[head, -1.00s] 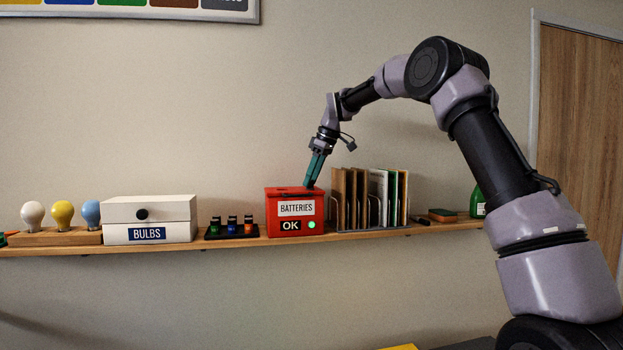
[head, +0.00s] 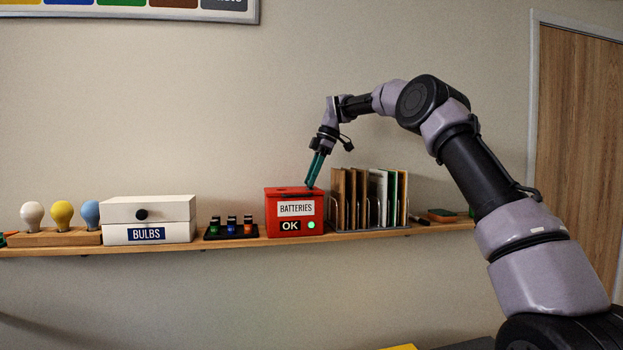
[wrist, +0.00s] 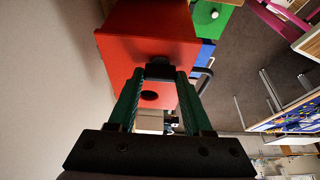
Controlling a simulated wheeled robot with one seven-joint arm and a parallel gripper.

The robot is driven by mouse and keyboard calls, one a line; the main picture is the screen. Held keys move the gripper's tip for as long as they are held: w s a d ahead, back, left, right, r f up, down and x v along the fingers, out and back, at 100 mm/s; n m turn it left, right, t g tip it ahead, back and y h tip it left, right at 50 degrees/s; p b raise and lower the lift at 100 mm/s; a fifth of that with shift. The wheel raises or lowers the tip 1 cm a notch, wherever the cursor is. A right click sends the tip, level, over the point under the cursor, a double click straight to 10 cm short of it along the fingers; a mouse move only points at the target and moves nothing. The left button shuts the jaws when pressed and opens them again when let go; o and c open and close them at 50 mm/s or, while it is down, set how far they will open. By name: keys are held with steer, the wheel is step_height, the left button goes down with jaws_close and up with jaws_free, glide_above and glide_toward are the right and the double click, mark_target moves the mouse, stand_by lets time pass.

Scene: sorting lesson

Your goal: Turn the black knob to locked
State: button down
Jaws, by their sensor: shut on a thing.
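The red box labelled BATTERIES (head: 273,215) stands on the shelf. It shows an OK sign and a lit green light on its front. In the wrist view its red top (wrist: 125,50) fills the upper middle, with a dark round hole in it. The black knob (wrist: 160,71) is on the box top, between the teal fingertips. My gripper (wrist: 161,76) is shut on the knob, also seen from the side in the head view (head: 310,186). The fingers slant down to the box top. In the head view the knob is hidden, and I cannot read any lock marking.
A rack of upright boards (head: 340,232) stands close right of the box. A tray with small coloured items (head: 232,237) and a white BULBS box (head: 120,232) are to the left. Several bulbs sit in a wooden stand (head: 60,237). The air above the shelf is clear.

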stand_by(0.4)
steer(key=shift+c, duration=1.6)
jaws_free()
steer(key=v, duration=0.6)
steer(key=shift+d+r, duration=0.1)
steer(key=shift+r, duration=0.1)
steer(key=shift+d+r, duration=0.2)
steer(key=shift+r, duration=0.3)
